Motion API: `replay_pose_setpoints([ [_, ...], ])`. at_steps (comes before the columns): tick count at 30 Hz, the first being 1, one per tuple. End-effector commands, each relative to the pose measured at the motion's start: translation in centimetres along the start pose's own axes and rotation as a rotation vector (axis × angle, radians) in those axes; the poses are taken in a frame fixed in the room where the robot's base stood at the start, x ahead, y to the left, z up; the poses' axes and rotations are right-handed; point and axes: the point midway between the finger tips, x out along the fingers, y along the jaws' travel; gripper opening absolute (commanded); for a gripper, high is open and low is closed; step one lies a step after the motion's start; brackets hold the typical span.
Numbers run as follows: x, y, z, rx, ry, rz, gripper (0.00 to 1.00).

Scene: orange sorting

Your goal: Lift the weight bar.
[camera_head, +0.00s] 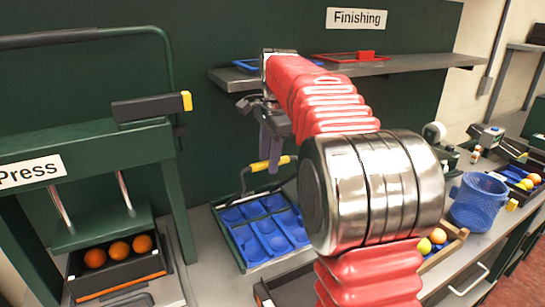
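A dark bar with a yellow end (150,106) lies across the top of the green press (95,155) at the left. It may be the weight bar; no label on it confirms this. My gripper (270,165) hangs down near the middle of the view, right of the bar and apart from it. Its fingers are seen edge-on, so whether they are open or shut is unclear. A yellow handle (270,163) shows just beside the fingertips; I cannot tell whether they touch it. My red and silver arm covers much of the right middle.
A blue compartment tray (242,247) lies below my gripper. Oranges sit in a black tray (122,287) under the press. The Finishing shelf (400,68) runs behind my arm. A blue basket (478,203) stands at the right. A curved pipe rises behind the press.

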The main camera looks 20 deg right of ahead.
Motion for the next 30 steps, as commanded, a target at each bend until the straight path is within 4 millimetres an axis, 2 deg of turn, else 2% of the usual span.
replay_pose_setpoints([
  [7,-0.3,0.0,0.1,-0.001,-0.001,-0.001,0.36],
  [11,-1.2,-0.1,0.1,-0.001,-0.001,-0.003,0.36],
  [30,-10.8,-0.1,0.1,-0.001,0.000,-0.002,0.36],
])
